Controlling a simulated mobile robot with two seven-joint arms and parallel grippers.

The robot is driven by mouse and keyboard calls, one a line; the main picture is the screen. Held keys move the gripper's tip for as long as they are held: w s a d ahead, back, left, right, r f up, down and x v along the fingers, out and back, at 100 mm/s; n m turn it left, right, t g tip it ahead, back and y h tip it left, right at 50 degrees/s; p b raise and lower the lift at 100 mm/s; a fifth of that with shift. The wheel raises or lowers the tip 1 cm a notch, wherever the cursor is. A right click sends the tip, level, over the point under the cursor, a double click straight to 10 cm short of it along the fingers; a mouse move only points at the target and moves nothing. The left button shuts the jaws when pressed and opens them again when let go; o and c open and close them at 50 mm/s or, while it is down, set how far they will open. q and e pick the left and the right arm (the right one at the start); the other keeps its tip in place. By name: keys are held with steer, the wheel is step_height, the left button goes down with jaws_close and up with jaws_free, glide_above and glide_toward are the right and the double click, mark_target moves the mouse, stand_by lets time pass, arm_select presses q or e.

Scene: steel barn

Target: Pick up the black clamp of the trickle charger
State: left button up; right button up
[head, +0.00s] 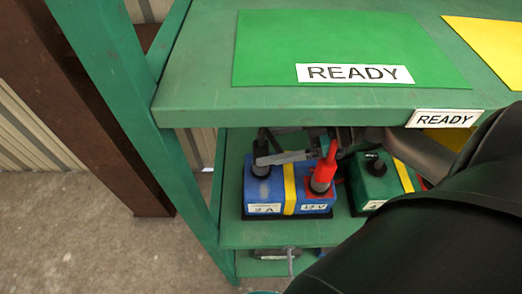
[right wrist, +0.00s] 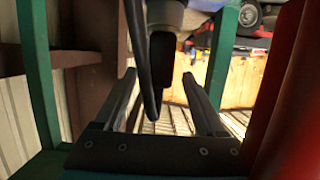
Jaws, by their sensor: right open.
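The blue trickle charger (head: 262,190), labelled 2 A and 12 V with a yellow band, sits on the lower shelf. Its black clamp (head: 261,158) stands upright at its left end. Its red clamp (head: 325,168) stands at the right end. My right gripper (head: 266,157) reaches in from the right under the upper shelf, one grey finger crossing at the black clamp. In the right wrist view the jaws are open, with the dark clamp (right wrist: 161,62) and a black cable (right wrist: 139,60) between the fingers. I cannot tell whether they touch. My left gripper is not in view.
The upper green shelf (head: 200,107), with a green READY mat (head: 340,35), overhangs the chargers. A green charger (head: 377,186) stands close to the right. A green post (head: 125,90) stands at the left. Red fills the right wrist view's right edge.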

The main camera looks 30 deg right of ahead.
steer(key=shift+x, duration=2.55)
steer(key=shift+c, duration=0.4)
jaws_close()
